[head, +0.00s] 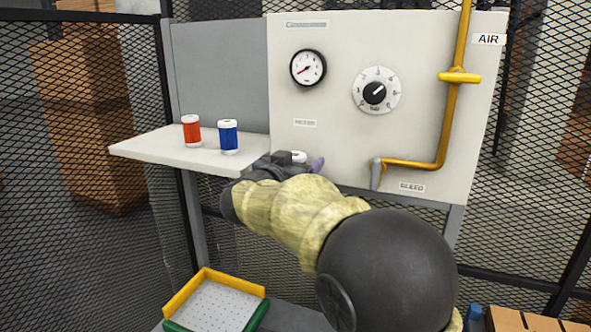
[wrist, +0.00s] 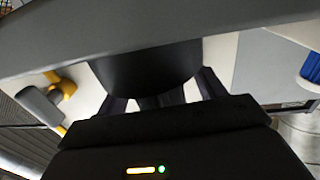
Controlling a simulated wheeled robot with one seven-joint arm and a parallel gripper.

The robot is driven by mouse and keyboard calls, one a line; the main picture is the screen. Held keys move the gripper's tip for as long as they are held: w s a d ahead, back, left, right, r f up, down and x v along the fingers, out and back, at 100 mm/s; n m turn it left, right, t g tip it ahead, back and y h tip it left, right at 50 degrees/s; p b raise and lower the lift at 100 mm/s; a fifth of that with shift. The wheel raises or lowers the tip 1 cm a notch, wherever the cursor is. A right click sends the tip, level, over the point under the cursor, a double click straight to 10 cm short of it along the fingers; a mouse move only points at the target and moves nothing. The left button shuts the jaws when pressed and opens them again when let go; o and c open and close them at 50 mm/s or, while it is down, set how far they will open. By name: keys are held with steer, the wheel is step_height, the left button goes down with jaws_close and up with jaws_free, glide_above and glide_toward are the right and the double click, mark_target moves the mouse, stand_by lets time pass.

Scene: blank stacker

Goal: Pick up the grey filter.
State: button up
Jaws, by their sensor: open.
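The grey filter is mostly hidden behind my gripper in the head view. Only a white cap (head: 298,156) shows there, at the right part of the shelf. In the wrist view a dark grey cylinder (wrist: 148,72), which looks like this filter, stands between my two fingers. My gripper (wrist: 163,98) is open, with a finger on either side of the cylinder. I cannot tell whether the fingers touch it. In the head view my gripper (head: 285,161) is at the shelf's front edge, partly hidden by my arm.
A red filter (head: 191,131) and a blue filter (head: 228,138) stand upright on the white shelf (head: 160,147), left of my gripper. A panel (head: 340,110) with gauge, dial and yellow pipe (head: 450,110) rises behind. A tray (head: 212,305) with yellow and green walls sits below.

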stand_by(0.3)
steer(key=c, duration=1.1)
steer(key=shift+c, duration=0.2)
steer(key=shift+s+r+b, duration=0.1)
steer(key=shift+b, duration=0.2)
steer(key=shift+s+a+r+b, duration=0.1)
steer(key=shift+r+b, duration=0.05)
steer(key=shift+b, duration=0.15)
step_height(320, 180, up, 6)
steer(key=shift+r+b, duration=0.25)
steer(key=shift+b, duration=0.2)
steer(key=s+d+b+v, duration=0.1)
steer(key=b+v, duration=0.5)
steer(key=v, duration=1.3)
steer(key=shift+s+d+b, duration=0.2)
steer(key=shift+d+b, duration=0.05)
steer(key=shift+b, duration=0.1)
